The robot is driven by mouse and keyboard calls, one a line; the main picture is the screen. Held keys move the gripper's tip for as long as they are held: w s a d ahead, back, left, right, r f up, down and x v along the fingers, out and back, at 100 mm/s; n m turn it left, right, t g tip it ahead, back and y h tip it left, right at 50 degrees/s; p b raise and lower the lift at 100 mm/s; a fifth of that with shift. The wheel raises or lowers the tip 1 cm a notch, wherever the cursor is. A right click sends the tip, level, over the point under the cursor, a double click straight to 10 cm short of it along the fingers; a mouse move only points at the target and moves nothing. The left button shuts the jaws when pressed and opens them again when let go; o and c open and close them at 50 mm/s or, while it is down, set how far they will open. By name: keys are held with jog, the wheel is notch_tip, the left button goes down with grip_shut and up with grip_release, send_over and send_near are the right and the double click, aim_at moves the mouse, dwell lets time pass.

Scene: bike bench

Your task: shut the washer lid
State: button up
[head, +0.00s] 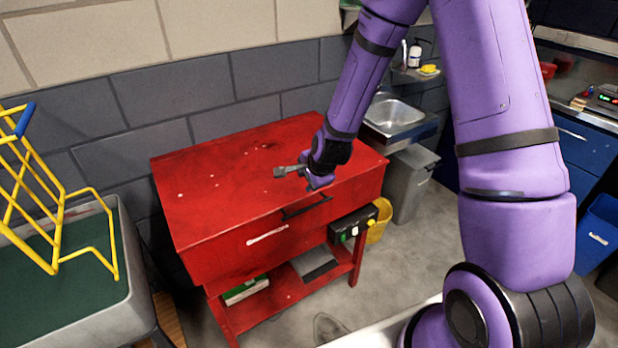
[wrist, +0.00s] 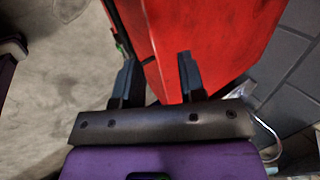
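The red washer (head: 228,262) stands against the grey block wall in the head view. Its broad red lid (head: 225,180) lies down over the top and looks level; I cannot tell whether a thin gap remains at the edge. A dark handle (head: 306,208) is on the front edge, near the right. My gripper (head: 281,172) is over the right part of the lid, fingers toward the left; I cannot tell if it touches. In the wrist view my gripper (wrist: 158,70) has its two dark fingers apart, nothing between them, with the red surface (wrist: 205,35) beyond.
A control box (head: 353,224) with buttons hangs at the washer's front right. A yellow bucket (head: 380,221), a grey bin (head: 408,185) and a sink (head: 393,113) are to the right. A grey tub (head: 128,290) with a yellow wire rack (head: 62,217) stands left. Floor in front is partly clear.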

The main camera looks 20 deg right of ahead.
jog(key=shift+r, duration=0.1)
jog(key=v, duration=1)
jog(key=shift+s+r, duration=0.2)
jog(key=shift+s, duration=0.1)
jog(key=s+d+r+n, duration=0.1)
jog(key=s+r+n, duration=0.35)
jog(key=r, duration=0.35)
jog(key=s+d+r+n, duration=0.1)
jog(key=s+r+n, duration=0.35)
jog(key=r, duration=0.35)
jog(key=s+d+r+n, duration=0.1)
jog(key=s+r+n, duration=0.2)
jog(key=s, duration=0.5)
jog(key=s+d+r+n+h, duration=0.1)
jog(key=s+r+n, duration=0.2)
jog(key=s+r, duration=0.2)
jog(key=s, duration=0.3)
jog(key=shift+d+n+g, duration=0.3)
jog(key=shift+d+n, duration=0.05)
jog(key=shift+n, duration=0.05)
jog(key=shift+r, duration=0.15)
